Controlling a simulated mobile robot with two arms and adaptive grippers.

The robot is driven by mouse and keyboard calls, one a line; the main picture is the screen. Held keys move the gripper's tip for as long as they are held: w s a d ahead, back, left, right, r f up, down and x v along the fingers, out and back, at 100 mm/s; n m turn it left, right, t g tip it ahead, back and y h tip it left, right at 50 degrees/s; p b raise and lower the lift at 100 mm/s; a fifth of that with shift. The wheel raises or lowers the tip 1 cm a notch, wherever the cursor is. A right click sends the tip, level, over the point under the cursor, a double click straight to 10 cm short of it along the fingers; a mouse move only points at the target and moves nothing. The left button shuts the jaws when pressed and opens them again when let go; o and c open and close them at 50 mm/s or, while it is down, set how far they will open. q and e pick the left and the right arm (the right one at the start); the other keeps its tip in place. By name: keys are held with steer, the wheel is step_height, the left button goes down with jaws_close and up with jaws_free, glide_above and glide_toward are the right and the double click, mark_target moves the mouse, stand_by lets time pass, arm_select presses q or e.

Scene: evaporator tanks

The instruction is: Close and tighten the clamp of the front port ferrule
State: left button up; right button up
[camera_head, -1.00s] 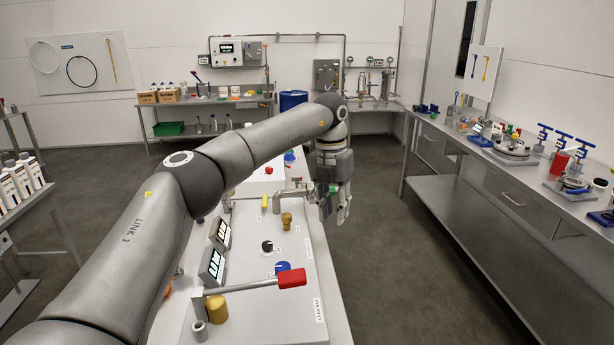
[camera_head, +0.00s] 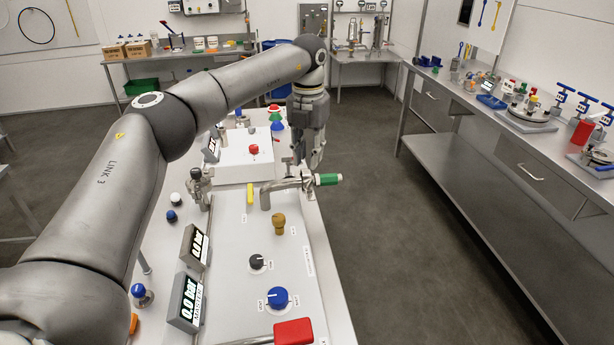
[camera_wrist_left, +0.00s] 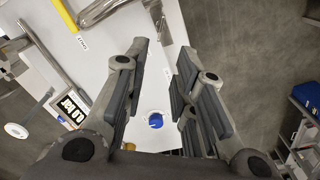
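The front port looks like the short metal pipe (camera_head: 284,186) that sticks out to the right over the white console. A clamp with a small upright part (camera_head: 291,166) sits around its ferrule end, and a green-handled piece (camera_head: 328,179) is beside it. Whether the clamp is closed is too small to tell. My left gripper (camera_head: 312,160) hangs just behind and above the pipe end, fingers down. In the left wrist view its fingers (camera_wrist_left: 165,48) are spread with nothing between them. The pipe (camera_wrist_left: 103,10) and clamp (camera_wrist_left: 156,14) show at the top edge there. My right gripper is not in view.
A side bench (camera_head: 500,135) with tools stands at right. The floor between is clear.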

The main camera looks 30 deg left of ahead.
mark_target(308, 185)
arm_select(q)
step_height(308, 185, down, 4)
steer(key=shift+r+p, duration=0.25)
steer(key=shift+p, duration=0.2)
steer(key=f, duration=0.2)
steer(key=f+p, duration=0.1)
steer(key=f, duration=0.1)
steer(key=shift+w+a, duration=0.15)
steer(key=shift+a, duration=0.05)
steer(key=shift+d+f, duration=0.1)
steer(key=shift+f, duration=0.3)
steer(key=c, duration=0.5)
jaws_close()
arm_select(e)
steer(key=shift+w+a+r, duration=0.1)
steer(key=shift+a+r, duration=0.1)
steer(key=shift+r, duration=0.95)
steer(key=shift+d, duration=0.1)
